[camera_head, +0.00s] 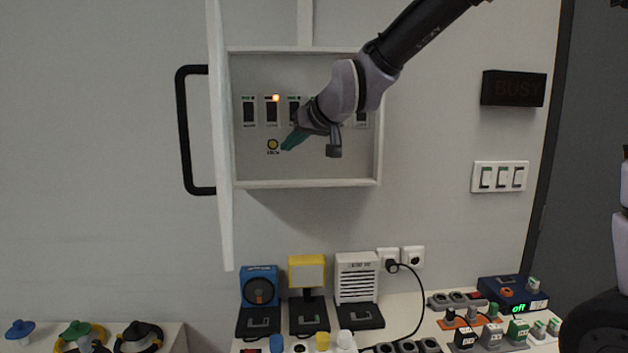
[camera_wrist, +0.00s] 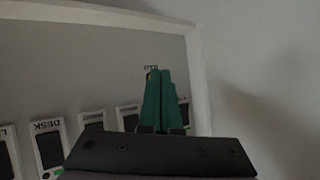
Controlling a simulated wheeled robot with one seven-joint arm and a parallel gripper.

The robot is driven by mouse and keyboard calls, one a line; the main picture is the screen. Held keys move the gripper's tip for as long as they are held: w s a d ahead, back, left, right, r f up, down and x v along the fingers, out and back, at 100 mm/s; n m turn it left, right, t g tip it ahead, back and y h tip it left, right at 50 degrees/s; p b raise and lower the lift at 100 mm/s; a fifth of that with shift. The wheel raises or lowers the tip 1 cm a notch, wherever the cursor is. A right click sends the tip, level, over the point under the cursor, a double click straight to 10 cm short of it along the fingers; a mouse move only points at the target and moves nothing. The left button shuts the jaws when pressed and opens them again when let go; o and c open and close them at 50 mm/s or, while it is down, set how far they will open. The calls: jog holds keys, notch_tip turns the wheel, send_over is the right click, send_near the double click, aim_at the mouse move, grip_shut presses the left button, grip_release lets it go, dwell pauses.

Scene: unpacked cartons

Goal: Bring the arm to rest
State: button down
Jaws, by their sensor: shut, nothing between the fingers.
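My gripper (camera_head: 290,141) has green fingers and is in front of the open wall panel box (camera_head: 305,183) in the head view. The fingers are shut and empty, with the tips just right of a yellow round button (camera_head: 272,145). Whether they touch it, I cannot tell. In the wrist view, my gripper (camera_wrist: 160,75) shows its two green fingers side by side. My arm comes in from the upper right and hides part of the row of switches in the box. One switch (camera_head: 272,112) has a lit orange lamp above it.
The box's door (camera_head: 220,130) stands open at left with a black handle (camera_head: 183,130). A dark BUSY sign (camera_head: 514,88) and a white triple switch (camera_head: 499,177) are on the wall at right. Below, a table holds several devices, including a blue unit (camera_head: 259,287) and a white speaker-like unit (camera_head: 357,278).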

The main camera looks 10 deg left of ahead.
jog(key=s+d+r+m+h, duration=0.1)
jog(key=d+m+h, duration=0.15)
jog(key=d, duration=1.05)
jog(key=s+d+r+m+h, duration=0.2)
jog(key=d+m, duration=0.1)
jog(key=d, duration=0.9)
jog(key=s+d+f+m+h, duration=0.2)
jog(key=s+d+m, duration=0.3)
jog(key=s+d, duration=0.8)
jog(key=d+f, duration=0.1)
jog(key=d, duration=0.1)
jog(key=shift+s+d+m+g, duration=0.3)
jog(key=shift+s+d+m, duration=0.05)
jog(key=shift+d, duration=0.05)
